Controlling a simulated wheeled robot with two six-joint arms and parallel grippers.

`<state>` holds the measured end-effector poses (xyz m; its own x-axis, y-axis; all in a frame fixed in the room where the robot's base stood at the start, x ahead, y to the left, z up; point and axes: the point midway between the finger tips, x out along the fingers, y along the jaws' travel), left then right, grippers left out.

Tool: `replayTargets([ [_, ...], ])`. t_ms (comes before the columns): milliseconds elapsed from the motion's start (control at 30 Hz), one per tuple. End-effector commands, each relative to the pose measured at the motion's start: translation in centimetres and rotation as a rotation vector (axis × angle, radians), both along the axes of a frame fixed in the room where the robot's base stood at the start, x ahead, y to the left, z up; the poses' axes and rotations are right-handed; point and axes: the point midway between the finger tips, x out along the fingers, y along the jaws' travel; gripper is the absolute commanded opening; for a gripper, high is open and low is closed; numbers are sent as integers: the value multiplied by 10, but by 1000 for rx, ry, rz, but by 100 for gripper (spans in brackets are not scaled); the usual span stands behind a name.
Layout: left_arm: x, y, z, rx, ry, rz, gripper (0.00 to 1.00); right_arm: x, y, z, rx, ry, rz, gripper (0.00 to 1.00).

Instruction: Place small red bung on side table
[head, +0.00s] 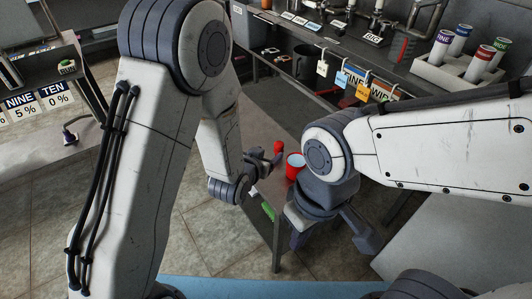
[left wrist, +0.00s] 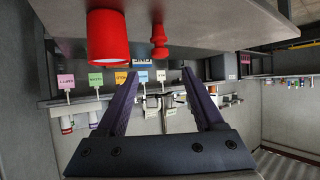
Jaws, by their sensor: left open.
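The small red bung (head: 278,147) stands on the grey side table (head: 258,118) beside a larger red cup (head: 295,168) with a pale blue inside. The left wrist view is upside down: the bung (left wrist: 159,42) and cup (left wrist: 108,38) seem to hang from the table top (left wrist: 220,25). My left gripper (head: 265,161) is open and empty, close by the bung. In the left wrist view, the bung is just beyond and between its fingertips (left wrist: 161,74), with no visible contact. My right gripper (head: 332,238) is open and empty, in front of the table's near end.
A dark bench (head: 345,60) at the back carries hanging coloured tags and a rack of labelled tubes (head: 465,65). A green object (head: 268,211) is near the side table's near leg. A shelf with price cards (head: 40,102) stands at left. Floor between is open.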

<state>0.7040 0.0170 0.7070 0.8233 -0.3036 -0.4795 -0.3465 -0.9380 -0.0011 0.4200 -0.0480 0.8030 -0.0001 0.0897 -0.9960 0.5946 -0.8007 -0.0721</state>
Motion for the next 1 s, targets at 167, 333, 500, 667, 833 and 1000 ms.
replayTargets([
  [167, -11, -1, 7, 8, 26, -9, 69, 0, 0, 1, 0, 0, 0, 0],
  [333, -40, -16, 19, 61, 182, -58, 69, 0, 0, 1, 0, 0, 0, 0],
  [500, -102, -22, 38, 155, 417, -131, 69, 0, 0, 1, 0, 0, 0, 0],
  [667, -176, -11, 60, 259, 637, -202, 69, 0, 0, 1, 0, 0, 0, 0],
  [833, -244, 11, 83, 359, 819, -264, 69, 0, 0, 1, 0, 0, 0, 0],
  [1000, -279, 27, 95, 417, 911, -293, 69, 0, 0, 1, 0, 0, 0, 0],
])
